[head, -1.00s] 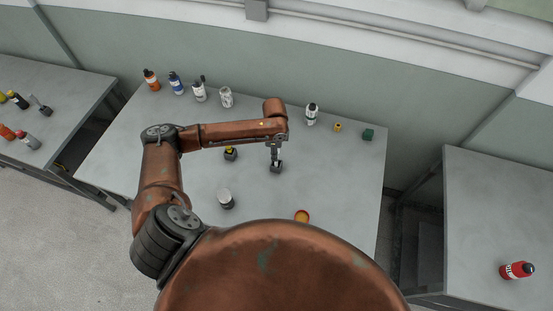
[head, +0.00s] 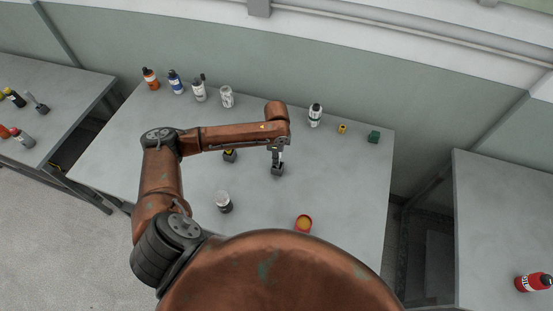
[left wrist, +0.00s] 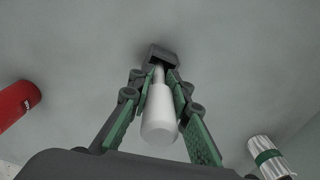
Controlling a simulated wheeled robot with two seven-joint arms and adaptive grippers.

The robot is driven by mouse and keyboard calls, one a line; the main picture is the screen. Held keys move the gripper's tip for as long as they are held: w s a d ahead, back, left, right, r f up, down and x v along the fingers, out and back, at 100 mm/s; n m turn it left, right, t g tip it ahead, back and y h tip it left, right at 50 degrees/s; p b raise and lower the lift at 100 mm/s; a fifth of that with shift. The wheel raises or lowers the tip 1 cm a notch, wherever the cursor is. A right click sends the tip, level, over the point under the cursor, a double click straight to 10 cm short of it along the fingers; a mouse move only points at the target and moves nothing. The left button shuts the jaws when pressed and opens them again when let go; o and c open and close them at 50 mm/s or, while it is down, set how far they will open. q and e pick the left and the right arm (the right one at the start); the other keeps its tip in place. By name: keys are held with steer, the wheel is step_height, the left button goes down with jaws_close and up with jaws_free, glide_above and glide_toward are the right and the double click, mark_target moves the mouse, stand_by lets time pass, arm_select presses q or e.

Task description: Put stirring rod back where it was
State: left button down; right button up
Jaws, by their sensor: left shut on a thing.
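My left gripper (head: 278,156) is over the middle of the central table, pointing down. In the left wrist view its green-padded fingers (left wrist: 159,88) are shut on the stirring rod (left wrist: 158,115), which has a thick white handle and a thinner end. The rod's thin end meets a small dark block-like holder (left wrist: 164,57). I cannot tell whether it is seated in it or just at its opening. The holder also shows on the table in the head view (head: 277,171), right under the gripper. My right gripper is not in view.
Several bottles and a patterned can (head: 227,97) line the table's back edge. A dark block with yellow (head: 230,156), a grey-topped jar (head: 223,203) and an orange-red cup (head: 303,224) stand nearby. A green block (head: 374,137) is at the back right.

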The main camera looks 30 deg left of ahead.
arm_select(q)
steer(key=shift+f, duration=0.15)
steer(key=c, duration=1.8)
jaws_free()
steer(key=shift+f, duration=0.1)
step_height(320, 180, up, 12)
steer(key=shift+r, duration=0.25)
